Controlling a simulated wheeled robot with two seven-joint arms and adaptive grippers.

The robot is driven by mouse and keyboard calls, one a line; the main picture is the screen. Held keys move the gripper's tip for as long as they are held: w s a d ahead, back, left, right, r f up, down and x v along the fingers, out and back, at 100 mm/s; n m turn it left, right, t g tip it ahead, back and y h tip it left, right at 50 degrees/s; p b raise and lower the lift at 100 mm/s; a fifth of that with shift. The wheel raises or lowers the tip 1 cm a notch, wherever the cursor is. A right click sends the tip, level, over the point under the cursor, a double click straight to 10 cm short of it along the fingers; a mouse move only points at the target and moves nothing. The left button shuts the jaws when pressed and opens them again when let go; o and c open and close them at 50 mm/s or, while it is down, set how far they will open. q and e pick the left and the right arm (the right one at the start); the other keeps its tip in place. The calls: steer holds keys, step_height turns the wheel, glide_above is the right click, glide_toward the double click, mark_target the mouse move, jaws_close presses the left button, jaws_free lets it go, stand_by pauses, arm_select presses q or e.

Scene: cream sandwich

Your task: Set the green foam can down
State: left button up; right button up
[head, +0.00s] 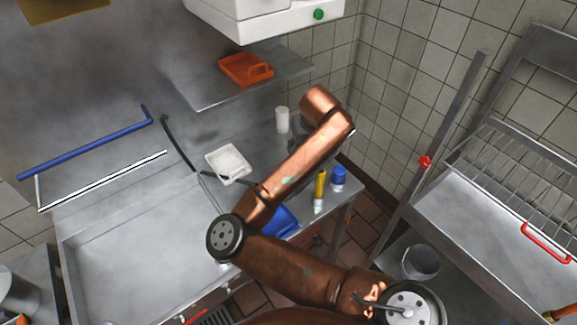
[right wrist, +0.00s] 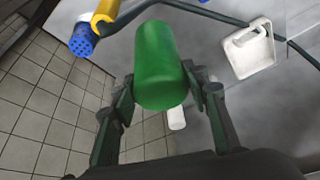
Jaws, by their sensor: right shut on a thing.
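The green foam can (right wrist: 160,65) is a plain green cylinder in the right wrist view. My right gripper (right wrist: 162,98) is shut on it, with one dark finger on each side. The grey steel counter shows behind the can, but I cannot tell whether the can touches it. In the head view my copper right arm reaches over the counter (head: 215,130) and hides the green can and the right gripper. My left gripper is in neither view.
A white tub (head: 228,175), a white cup (head: 282,121), a yellow bottle (head: 320,184), a blue-topped container (head: 338,178) and a blue tray (head: 284,221) stand on the counter near my arm. A sink (head: 140,255) lies left. A shelf with an orange box (head: 245,70) hangs above.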

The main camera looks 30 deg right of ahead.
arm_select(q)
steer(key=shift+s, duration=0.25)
arm_select(e)
steer(key=w+d+f, duration=0.3)
steer(key=w+f, duration=0.9)
steer(key=w, duration=0.1)
steer(key=shift+w+d+f, duration=0.2)
steer(key=shift+w+f, duration=0.05)
steer(key=shift+f, duration=0.15)
steer(key=shift+f, duration=0.2)
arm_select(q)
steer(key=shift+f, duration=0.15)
arm_select(e)
steer(key=o, duration=1.5)
steer(key=shift+o, duration=0.2)
